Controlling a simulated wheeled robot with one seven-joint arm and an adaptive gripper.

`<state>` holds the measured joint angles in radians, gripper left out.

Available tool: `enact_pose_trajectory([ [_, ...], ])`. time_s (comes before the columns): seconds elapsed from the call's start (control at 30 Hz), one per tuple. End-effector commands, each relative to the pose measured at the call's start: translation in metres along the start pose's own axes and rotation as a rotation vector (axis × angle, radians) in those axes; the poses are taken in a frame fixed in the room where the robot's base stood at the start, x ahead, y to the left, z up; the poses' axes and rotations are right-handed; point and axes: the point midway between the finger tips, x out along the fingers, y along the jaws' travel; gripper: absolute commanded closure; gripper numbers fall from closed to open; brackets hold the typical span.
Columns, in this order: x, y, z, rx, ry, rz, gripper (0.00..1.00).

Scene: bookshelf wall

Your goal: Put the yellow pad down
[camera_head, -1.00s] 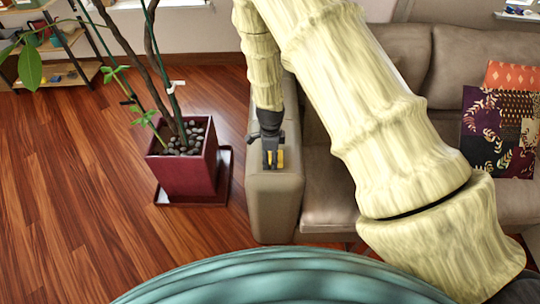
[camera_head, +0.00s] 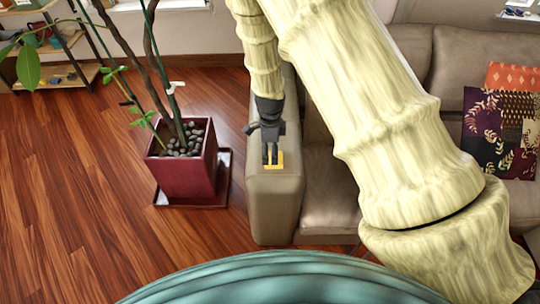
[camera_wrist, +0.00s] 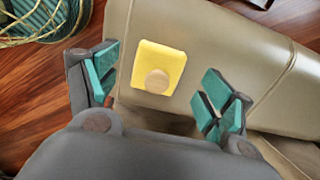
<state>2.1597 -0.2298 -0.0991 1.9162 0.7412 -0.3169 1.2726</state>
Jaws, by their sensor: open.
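The yellow pad (camera_wrist: 160,60) is a small square with a round tan knob (camera_wrist: 157,82) on it. It lies flat on the top of the sofa arm (camera_wrist: 205,45). In the head view, my gripper (camera_head: 272,160) points down over the pad.
A plant in a dark red pot (camera_head: 186,172) stands on a tray on the wooden floor, left of the sofa arm. The sofa seat (camera_head: 330,195) lies to the right, with patterned cushions (camera_head: 488,130) further right. A shelf stands at the far left.

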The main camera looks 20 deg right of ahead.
Motion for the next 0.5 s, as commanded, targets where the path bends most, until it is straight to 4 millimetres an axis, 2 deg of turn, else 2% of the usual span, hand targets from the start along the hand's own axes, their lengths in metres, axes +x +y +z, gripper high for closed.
enact_pose_trajectory([
  [0.5, -0.064, 0.0, 0.0, -0.001, 0.001, -0.002, 0.19],
])
